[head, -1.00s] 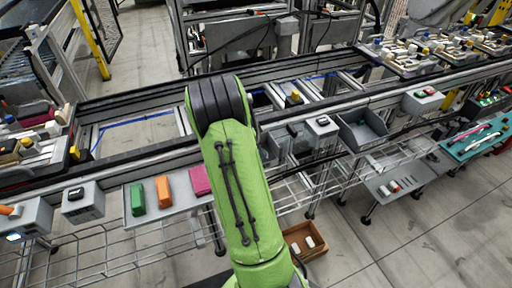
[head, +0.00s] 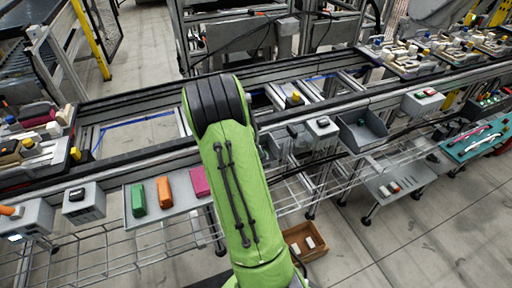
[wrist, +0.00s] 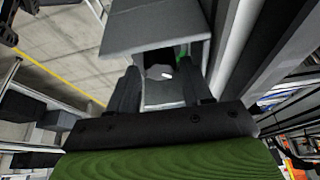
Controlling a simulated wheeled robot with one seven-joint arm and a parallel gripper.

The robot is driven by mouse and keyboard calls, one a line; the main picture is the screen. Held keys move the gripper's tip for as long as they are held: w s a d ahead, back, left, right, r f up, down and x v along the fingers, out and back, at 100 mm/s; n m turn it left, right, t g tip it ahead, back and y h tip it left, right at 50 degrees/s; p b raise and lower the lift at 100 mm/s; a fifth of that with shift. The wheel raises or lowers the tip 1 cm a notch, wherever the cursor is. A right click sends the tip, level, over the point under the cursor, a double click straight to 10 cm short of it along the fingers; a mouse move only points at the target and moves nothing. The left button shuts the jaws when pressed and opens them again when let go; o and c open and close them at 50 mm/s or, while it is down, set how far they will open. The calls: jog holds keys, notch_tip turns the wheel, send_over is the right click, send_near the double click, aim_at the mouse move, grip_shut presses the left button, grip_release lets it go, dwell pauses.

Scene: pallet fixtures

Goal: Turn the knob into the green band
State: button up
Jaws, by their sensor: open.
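In the wrist view, a dark round knob (wrist: 159,69) with a white mark sits under the overhang of a grey housing (wrist: 150,33). A bit of green (wrist: 181,51) shows beside the knob, and a fainter green patch shows lower down; how the white mark lies to the green band is too small to tell. My gripper (wrist: 163,84) is open, with one dark finger on each side of the knob's lower part. I cannot tell whether the fingers touch it. In the head view my green arm covers the middle, and I cannot make out the gripper there.
A conveyor frame runs behind the arm. Grey boxes (head: 83,203) and (head: 322,127) stand along its front rail. A shelf (head: 172,207) holds green, orange and pink blocks. A grey bin (head: 362,133) is at right, and a brown box (head: 304,240) is on the floor.

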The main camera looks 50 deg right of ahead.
jog(key=p+v, duration=0.3)
jog(key=v, duration=1.1)
jog(key=shift+a+p, duration=0.15)
jog(key=shift+p, duration=0.25)
